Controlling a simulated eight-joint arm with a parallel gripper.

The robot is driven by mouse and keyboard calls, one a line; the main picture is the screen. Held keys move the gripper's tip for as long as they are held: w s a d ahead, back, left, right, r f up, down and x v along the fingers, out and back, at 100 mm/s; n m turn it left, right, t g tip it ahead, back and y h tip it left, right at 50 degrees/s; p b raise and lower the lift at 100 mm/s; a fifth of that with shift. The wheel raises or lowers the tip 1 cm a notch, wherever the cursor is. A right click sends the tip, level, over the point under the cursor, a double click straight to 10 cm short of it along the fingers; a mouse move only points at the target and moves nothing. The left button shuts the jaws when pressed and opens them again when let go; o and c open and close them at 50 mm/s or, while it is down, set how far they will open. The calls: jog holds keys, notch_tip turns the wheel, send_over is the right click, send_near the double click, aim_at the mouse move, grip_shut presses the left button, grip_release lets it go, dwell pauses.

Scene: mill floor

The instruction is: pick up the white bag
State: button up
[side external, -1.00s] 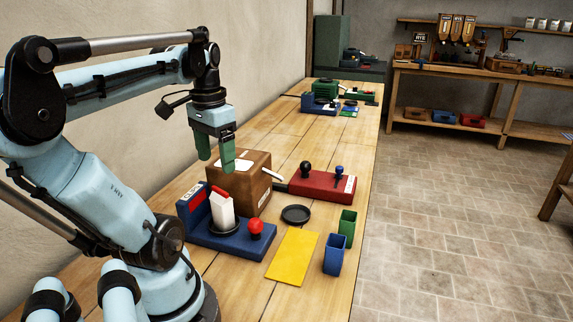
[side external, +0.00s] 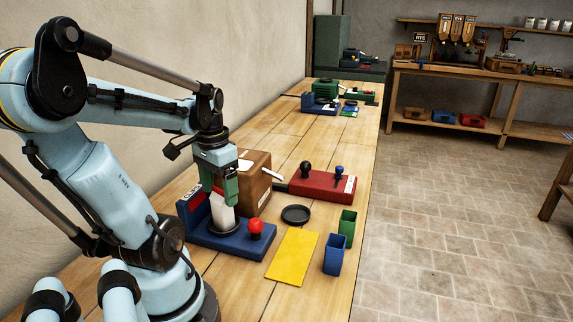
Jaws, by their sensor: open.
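The white bag (side external: 222,218) stands on a round dark plate on the blue device (side external: 233,243) at the front left of the bench.
A cardboard box (side external: 257,178) stands close behind my gripper. A red device (side external: 322,185), a black dish (side external: 296,214), a yellow sheet (side external: 292,256), a blue cup (side external: 334,254) and a green cup (side external: 347,226) lie to the right. The blue device has a red knob (side external: 256,227).

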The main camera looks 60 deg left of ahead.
aim_at(221, 199)
jog(key=shift+w+f, duration=0.1)
jog(key=shift+f, duration=1.75)
jog(key=c, duration=1.2)
jog(key=shift+r, duration=0.1)
